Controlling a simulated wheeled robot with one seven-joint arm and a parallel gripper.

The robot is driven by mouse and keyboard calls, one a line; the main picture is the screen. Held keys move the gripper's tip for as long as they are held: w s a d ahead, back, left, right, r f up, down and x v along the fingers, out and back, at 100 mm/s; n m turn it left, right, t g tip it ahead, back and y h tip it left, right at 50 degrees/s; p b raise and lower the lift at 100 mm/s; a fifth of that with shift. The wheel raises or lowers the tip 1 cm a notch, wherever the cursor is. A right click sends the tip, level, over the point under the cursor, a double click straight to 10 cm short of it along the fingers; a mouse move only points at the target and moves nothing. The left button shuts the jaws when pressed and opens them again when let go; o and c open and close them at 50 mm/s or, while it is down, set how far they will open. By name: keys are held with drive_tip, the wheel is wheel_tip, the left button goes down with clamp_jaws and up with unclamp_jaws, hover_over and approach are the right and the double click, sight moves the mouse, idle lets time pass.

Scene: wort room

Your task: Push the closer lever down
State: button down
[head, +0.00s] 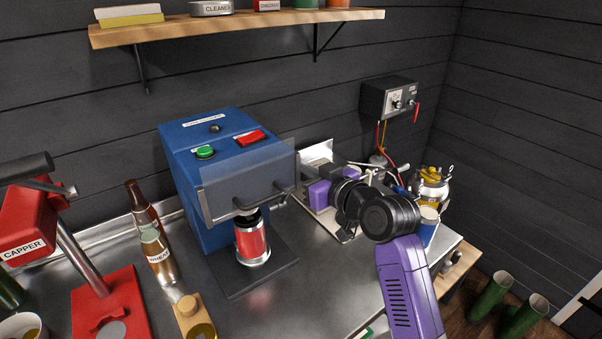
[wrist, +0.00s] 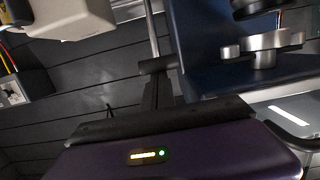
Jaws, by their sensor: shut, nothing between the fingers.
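My gripper shows in the wrist view, its dark fingers (wrist: 156,68) shut together with nothing between them. A grey rod (wrist: 152,28) appears just beyond the fingertips; I cannot tell whether they touch. In the head view my purple hand (head: 319,194) is right of the blue machine, over a silver bench device (head: 316,153) with an upright plate and base. My wrist and hand hide much of this device. I cannot read a closer label on it or make out its lever clearly. The blue machine (head: 205,150) has a dark front handle (head: 262,201) and a clear shield.
A can (head: 252,238) stands in the blue machine. Bottles (head: 158,255) and a red capper (head: 30,225) are at left. A jar (head: 430,185) and a blue cup (head: 427,222) stand right of my arm. A control box (head: 389,98) hangs on the wall.

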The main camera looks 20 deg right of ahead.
drive_tip(key=s+d+f+t+y+b, duration=0.1)
drive_tip(key=s+f+t+b, duration=0.5)
drive_tip(key=b, duration=2.1)
wheel_tip(320, 180, down, 2)
drive_tip(key=shift+s+d+f+y, duration=0.15)
drive_tip(key=shift+s+d+y, duration=0.3)
drive_tip(key=shift+s, duration=0.1)
drive_tip(key=shift+s+t+b, duration=0.15)
drive_tip(key=shift+t+b, duration=0.15)
